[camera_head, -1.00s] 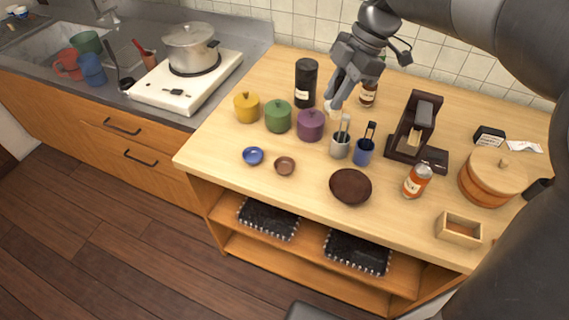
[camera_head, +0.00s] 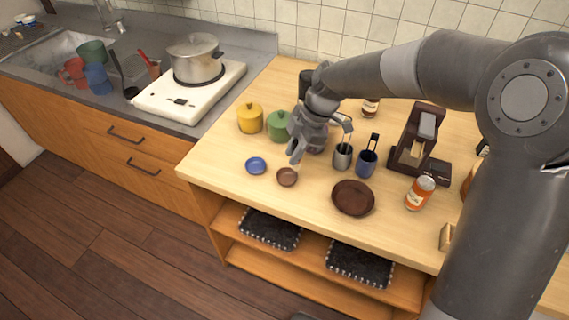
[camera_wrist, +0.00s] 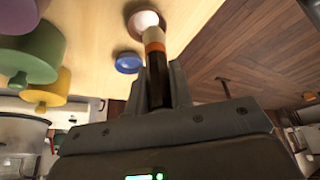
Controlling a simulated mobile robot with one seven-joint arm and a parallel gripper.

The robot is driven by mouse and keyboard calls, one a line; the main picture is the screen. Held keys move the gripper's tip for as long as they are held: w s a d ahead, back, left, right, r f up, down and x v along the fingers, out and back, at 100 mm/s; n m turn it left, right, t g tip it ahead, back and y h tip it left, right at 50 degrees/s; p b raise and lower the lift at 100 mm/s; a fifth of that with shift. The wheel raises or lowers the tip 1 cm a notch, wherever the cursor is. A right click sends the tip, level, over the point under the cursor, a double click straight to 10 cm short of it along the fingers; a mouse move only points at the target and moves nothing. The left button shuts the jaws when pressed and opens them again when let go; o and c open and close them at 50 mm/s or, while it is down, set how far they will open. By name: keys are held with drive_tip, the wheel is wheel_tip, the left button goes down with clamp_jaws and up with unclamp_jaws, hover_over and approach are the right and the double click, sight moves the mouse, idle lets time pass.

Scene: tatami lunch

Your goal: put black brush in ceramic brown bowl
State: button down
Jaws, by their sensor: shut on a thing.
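My gripper (camera_head: 296,152) is shut on the black brush (camera_wrist: 155,72), which has an orange band and a pale end. In the wrist view the brush points away from the fingers (camera_wrist: 158,90), and its white tip overlaps the small brown bowl (camera_wrist: 136,30). In the head view this bowl (camera_head: 287,178) stands near the table's front edge, just below my gripper. The brush tip appears above the bowl; I cannot tell whether they touch. Most of the brush is hidden by my gripper in the head view.
A blue dish (camera_head: 256,166) stands left of the small bowl, a larger dark brown bowl (camera_head: 353,198) to its right. Yellow (camera_head: 250,118) and green (camera_head: 279,126) pots stand behind. A grey cup (camera_head: 342,157) and blue cup (camera_head: 366,163) with utensils stand to the right.

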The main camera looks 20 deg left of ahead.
drive_tip(key=shift+w+a+x, duration=0.15)
drive_tip(key=shift+x, duration=0.85)
drive_tip(key=shift+w+a+x, duration=0.1)
drive_tip(key=shift+w+x, duration=0.1)
drive_tip(key=shift+x, duration=0.8)
drive_tip(key=shift+w+a+x, duration=0.15)
drive_tip(key=shift+x, duration=0.85)
drive_tip(key=shift+f, duration=0.1)
drive_tip(key=c, duration=1.3)
unclamp_jaws()
drive_tip(key=v, duration=1.2)
